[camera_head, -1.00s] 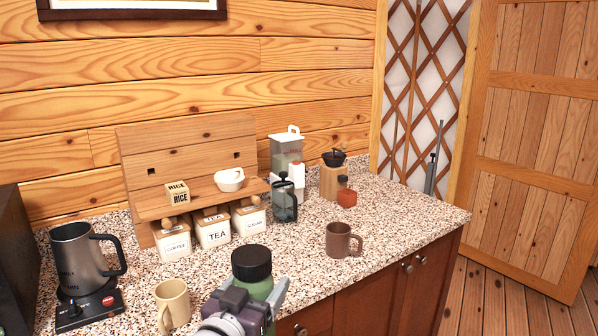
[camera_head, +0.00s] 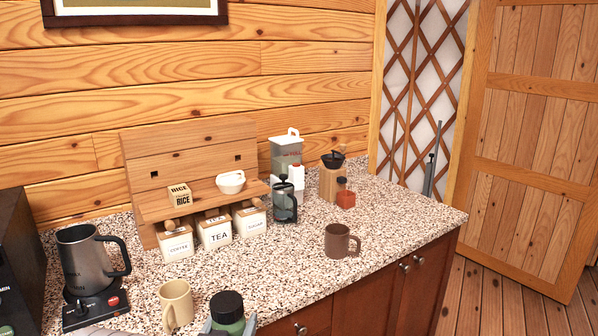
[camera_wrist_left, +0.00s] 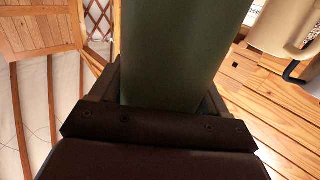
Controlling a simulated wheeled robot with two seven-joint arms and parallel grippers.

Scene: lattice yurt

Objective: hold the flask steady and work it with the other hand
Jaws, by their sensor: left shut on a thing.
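The green flask (camera_head: 234,326) with its black lid (camera_head: 227,305) stands upright at the bottom edge of the head view, in front of the counter. My left gripper (camera_head: 230,328) has a finger on either side of it and is shut on its body. The left wrist view shows the flask's plain green side (camera_wrist_left: 172,50) between the jaws (camera_wrist_left: 160,100). The lid is on. The flask's lower part is cut off in the head view. My right gripper is in neither view.
A beige mug (camera_head: 175,304) stands close left of the flask. A kettle (camera_head: 86,262) on its base is farther left. A brown mug (camera_head: 338,241) stands to the right. Canisters (camera_head: 216,235), a shelf (camera_head: 150,208) and a French press (camera_head: 284,203) are behind. The middle counter is clear.

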